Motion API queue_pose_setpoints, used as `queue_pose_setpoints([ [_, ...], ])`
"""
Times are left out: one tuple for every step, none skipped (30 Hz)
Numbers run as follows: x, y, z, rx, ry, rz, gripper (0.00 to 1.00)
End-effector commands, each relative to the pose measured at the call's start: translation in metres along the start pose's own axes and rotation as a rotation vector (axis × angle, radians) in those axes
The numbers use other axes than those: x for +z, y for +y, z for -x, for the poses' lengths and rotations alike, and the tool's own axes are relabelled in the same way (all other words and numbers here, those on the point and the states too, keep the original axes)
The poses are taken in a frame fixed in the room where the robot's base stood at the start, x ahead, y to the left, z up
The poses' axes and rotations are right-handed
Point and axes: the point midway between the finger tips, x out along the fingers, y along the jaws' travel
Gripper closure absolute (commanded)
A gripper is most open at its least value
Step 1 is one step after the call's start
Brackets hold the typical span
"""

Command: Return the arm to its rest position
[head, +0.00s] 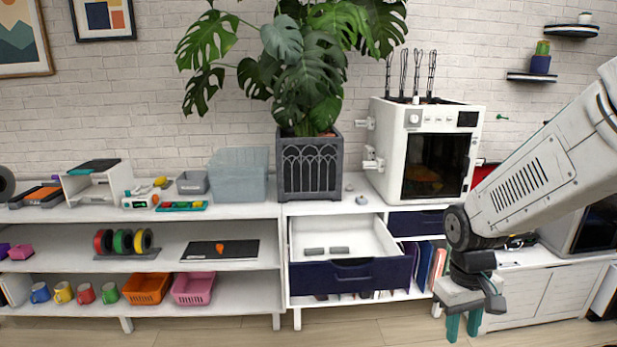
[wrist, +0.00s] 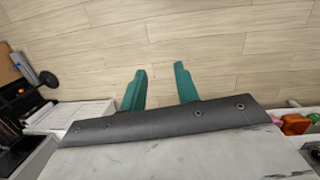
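My arm (head: 545,165) reaches in from the right side of the head view and bends down at the wrist. My gripper (head: 463,325) hangs in front of the white cabinets, right of the open drawer, with its teal fingers pointing down. In the wrist view my gripper (wrist: 160,68) has its two fingers apart, with only wooden floor (wrist: 230,60) showing between and beyond them. It holds nothing.
A navy-fronted drawer (head: 350,277) stands pulled out, with two small grey pieces (head: 327,250) inside. A white 3D printer (head: 392,150) and a potted plant (head: 310,165) stand on the cabinet top. Shelves with mugs and baskets are at left. The floor below my gripper looks clear.

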Motion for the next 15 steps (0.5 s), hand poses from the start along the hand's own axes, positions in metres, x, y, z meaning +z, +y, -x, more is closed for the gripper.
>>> queue_pose_setpoints([
  [0.02,-0.004,0.016,-0.006,-0.008,-0.032,0.69],
  [0.032,-0.007,0.024,-0.012,-0.018,-0.053,0.69],
  [0.047,-0.011,0.034,-0.019,-0.027,-0.077,0.69],
  [0.059,-0.014,0.041,-0.024,-0.034,-0.095,0.69],
  [0.07,-0.017,0.048,-0.029,-0.039,-0.11,0.69],
  [0.085,-0.021,0.056,-0.036,-0.043,-0.129,0.69],
  [0.095,-0.023,0.061,-0.04,-0.043,-0.142,0.69],
  [0.105,-0.026,0.067,-0.045,-0.043,-0.152,0.69],
  [0.118,-0.029,0.073,-0.049,-0.038,-0.164,0.69],
  [0.127,-0.032,0.078,-0.053,-0.031,-0.171,0.69],
  [0.136,-0.034,0.082,-0.057,-0.021,-0.176,0.69],
  [0.146,-0.037,0.087,-0.061,-0.004,-0.179,0.69],
  [0.152,-0.039,0.091,-0.063,0.014,-0.179,0.69],
  [0.158,-0.04,0.094,-0.063,0.033,-0.18,0.69],
  [0.163,-0.042,0.099,-0.063,0.066,-0.181,0.69],
])
